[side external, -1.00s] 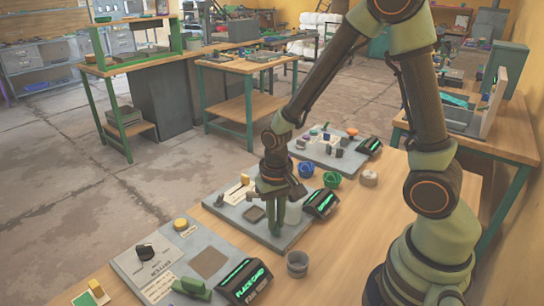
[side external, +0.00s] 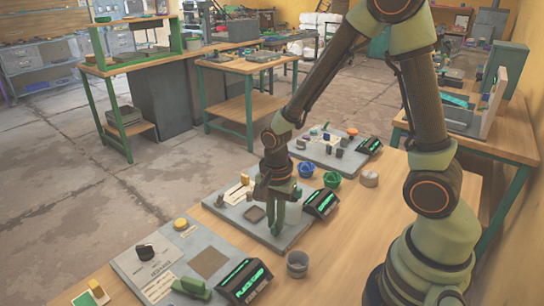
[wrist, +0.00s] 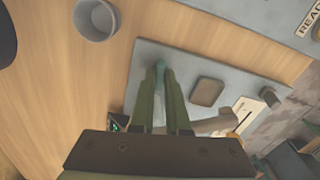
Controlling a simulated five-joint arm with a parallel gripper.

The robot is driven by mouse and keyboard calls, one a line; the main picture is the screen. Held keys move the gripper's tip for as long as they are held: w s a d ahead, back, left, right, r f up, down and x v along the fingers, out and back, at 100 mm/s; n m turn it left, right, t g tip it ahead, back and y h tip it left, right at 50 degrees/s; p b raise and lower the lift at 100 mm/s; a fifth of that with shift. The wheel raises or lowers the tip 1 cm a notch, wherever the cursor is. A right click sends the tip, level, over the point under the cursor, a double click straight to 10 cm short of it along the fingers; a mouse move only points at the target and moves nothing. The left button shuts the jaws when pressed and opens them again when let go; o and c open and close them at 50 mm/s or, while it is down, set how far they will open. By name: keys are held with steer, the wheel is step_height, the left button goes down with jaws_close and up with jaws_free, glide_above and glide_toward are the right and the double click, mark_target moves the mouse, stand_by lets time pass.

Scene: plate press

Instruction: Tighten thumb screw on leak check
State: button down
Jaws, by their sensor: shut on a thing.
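My gripper (side external: 277,232) points down over the middle grey plate (side external: 232,212) on the wooden bench. In the wrist view my gripper's (wrist: 160,68) two green fingers are close together, shut on a small teal-green piece (wrist: 160,66) at the plate, which looks like the thumb screw. The fingers hide most of it. A pale cylinder (side external: 293,213) stands close behind the fingers on the same plate. A dark square pad (wrist: 207,91) lies beside the fingers. No leak check label is readable.
A dark box with a green-lit display (side external: 321,203) sits at the plate's right end. A grey cup (side external: 298,264) stands in front. A blue bowl (side external: 306,170) and green bowl (side external: 332,179) stand behind. Similar plates lie nearer (side external: 210,262) and farther (side external: 318,152).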

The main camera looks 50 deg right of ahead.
steer(key=shift+m, duration=1.1)
steer(key=c, duration=0.9)
jaws_free()
steer(key=shift+r, duration=0.1)
step_height(320, 180, up, 12)
